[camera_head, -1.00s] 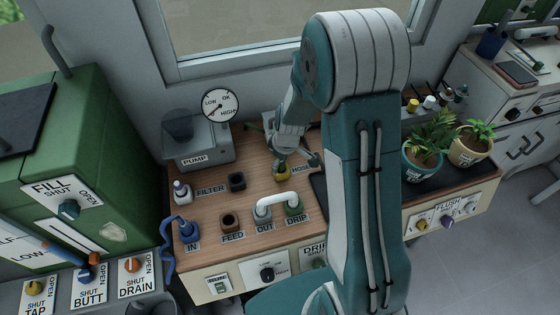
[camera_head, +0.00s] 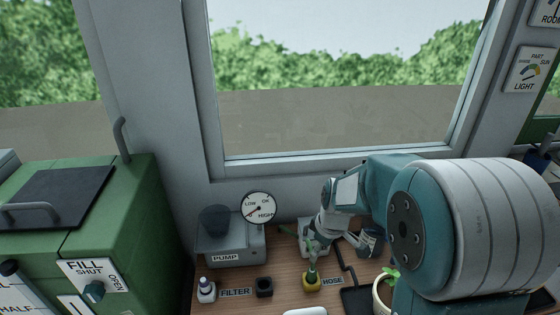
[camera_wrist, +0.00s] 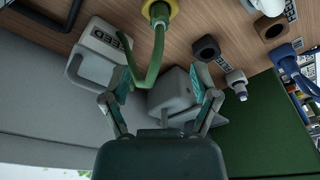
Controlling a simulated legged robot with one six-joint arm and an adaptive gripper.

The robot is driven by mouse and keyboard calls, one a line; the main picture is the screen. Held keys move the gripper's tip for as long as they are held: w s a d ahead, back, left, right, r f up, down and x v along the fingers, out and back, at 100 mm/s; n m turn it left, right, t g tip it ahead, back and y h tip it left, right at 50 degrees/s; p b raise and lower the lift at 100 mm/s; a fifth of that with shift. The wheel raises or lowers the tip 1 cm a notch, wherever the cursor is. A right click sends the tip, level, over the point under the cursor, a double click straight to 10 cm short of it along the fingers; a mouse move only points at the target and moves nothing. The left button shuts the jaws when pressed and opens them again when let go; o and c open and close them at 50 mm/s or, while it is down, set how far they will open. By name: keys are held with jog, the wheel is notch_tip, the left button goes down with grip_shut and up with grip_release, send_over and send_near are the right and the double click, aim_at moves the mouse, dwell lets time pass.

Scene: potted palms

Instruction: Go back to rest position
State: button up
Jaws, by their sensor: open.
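My gripper (camera_head: 315,250) is over the wooden bench, just above the yellow hose socket (camera_head: 312,285). In the wrist view my gripper (camera_wrist: 163,98) has its two teal fingers spread wide with nothing held. A green hose (camera_wrist: 152,58) rises from the yellow socket, and its curved end shows between the fingers in the picture. I cannot tell how near it is to them. My upper arm covers the right of the head view.
A grey pump (camera_head: 232,246) with a round gauge (camera_head: 258,208) stands left of the socket. A small white-capped bottle (camera_head: 206,290) and a dark filter socket (camera_head: 264,287) are in front. A green tank (camera_head: 75,215) is at far left; a window is behind.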

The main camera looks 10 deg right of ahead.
jog(key=s+a+r+m+t+h, duration=0.1)
jog(key=s+r+m+t, duration=0.3)
jog(key=s+r+m, duration=0.5)
jog(key=s+r, duration=0.7)
jog(key=s, duration=0.3)
jog(key=shift+s+r, duration=0.35)
jog(key=shift+s, duration=0.05)
jog(key=shift+a, duration=0.1)
